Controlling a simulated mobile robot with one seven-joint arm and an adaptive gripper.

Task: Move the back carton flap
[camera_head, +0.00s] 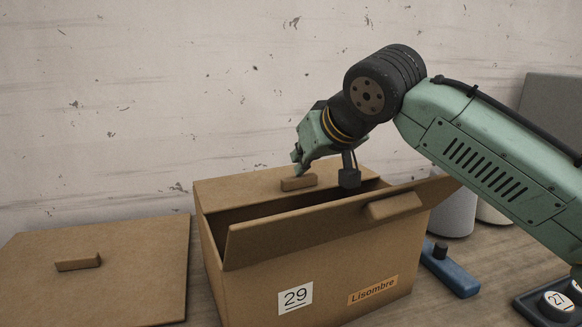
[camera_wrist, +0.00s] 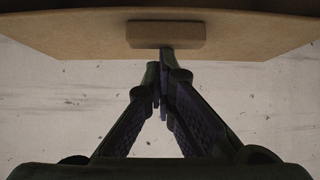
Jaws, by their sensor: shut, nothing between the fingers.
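The brown carton (camera_head: 235,287) stands on the table, labelled 29 and "Lisombre". Its back flap (camera_head: 235,190) leans inward over the rear of the opening and has a small block handle (camera_head: 298,183). The flap (camera_wrist: 80,35) and its handle (camera_wrist: 166,34) also show in the wrist view. My gripper (camera_head: 297,165) is shut and empty, just above the back flap's handle. In the wrist view my fingertips (camera_wrist: 160,68) are together at the handle's lower edge; I cannot tell whether they touch it. The front flap (camera_head: 290,232), with its own handle (camera_head: 393,206), stands tilted up, leaving a dark gap between the flaps.
A flat brown cardboard panel (camera_head: 100,285) with a block handle (camera_head: 78,262) lies at left. At right are a blue tool-like object (camera_head: 452,272), a grey cylinder (camera_head: 453,213) and a dark tray with a round piece (camera_head: 556,306). A plain wall stands behind.

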